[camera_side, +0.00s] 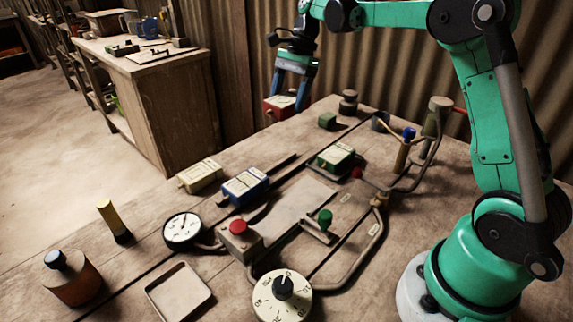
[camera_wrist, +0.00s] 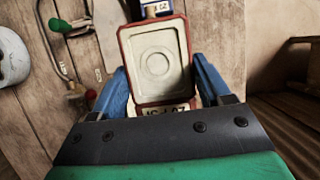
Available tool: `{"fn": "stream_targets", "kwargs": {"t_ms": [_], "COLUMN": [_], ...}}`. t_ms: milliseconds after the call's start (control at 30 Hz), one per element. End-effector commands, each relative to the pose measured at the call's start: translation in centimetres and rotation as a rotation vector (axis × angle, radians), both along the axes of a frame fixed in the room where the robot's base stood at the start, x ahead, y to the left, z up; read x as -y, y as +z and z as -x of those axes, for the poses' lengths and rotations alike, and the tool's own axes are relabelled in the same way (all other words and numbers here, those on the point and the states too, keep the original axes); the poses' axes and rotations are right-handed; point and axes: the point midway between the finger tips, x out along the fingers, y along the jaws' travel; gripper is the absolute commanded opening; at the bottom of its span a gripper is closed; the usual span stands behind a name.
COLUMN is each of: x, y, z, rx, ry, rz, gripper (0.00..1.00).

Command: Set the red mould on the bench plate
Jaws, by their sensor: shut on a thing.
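The red mould (camera_side: 279,107) is between the blue fingers of my gripper (camera_side: 290,96), at the far left edge of the workbench in the side view. In the wrist view the red mould (camera_wrist: 156,58) shows its pale top with a round ring, and my gripper (camera_wrist: 160,80) is shut on it from both sides. It looks held up, but its exact height above the bench is hard to tell. The bench plate seems to be the pale flat rectangle (camera_side: 297,201) in the middle of the bench, apart from the mould and with nothing on it.
Yellow (camera_side: 201,176), blue (camera_side: 244,187) and green (camera_side: 335,159) moulds stand around the plate. A green-handled lever (camera_side: 325,220), red button box (camera_side: 240,240), gauge (camera_side: 183,229), dial (camera_side: 282,294) and bent pipes crowd the front. An empty tray (camera_side: 180,292) lies front left.

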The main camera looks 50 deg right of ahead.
Motion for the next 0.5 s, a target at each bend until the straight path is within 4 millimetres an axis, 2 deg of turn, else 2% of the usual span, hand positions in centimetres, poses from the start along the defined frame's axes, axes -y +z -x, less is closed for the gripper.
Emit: {"fn": "stream_targets", "kwargs": {"t_ms": [33,100,233,400,500], "x": [0.0,0.0,0.0,0.0,-0.2], "y": [1.3,2.7,4.7,5.8,5.3], "z": [0.1,0.0,0.0,0.0,0.2], "rx": [0.0,0.0,0.0,0.0,0.0], "ry": [0.0,0.0,0.0,0.0,0.0], "rz": [0.0,0.0,0.0,0.0,0.0], "gripper": [0.0,0.0,0.0,0.0,0.0]}}
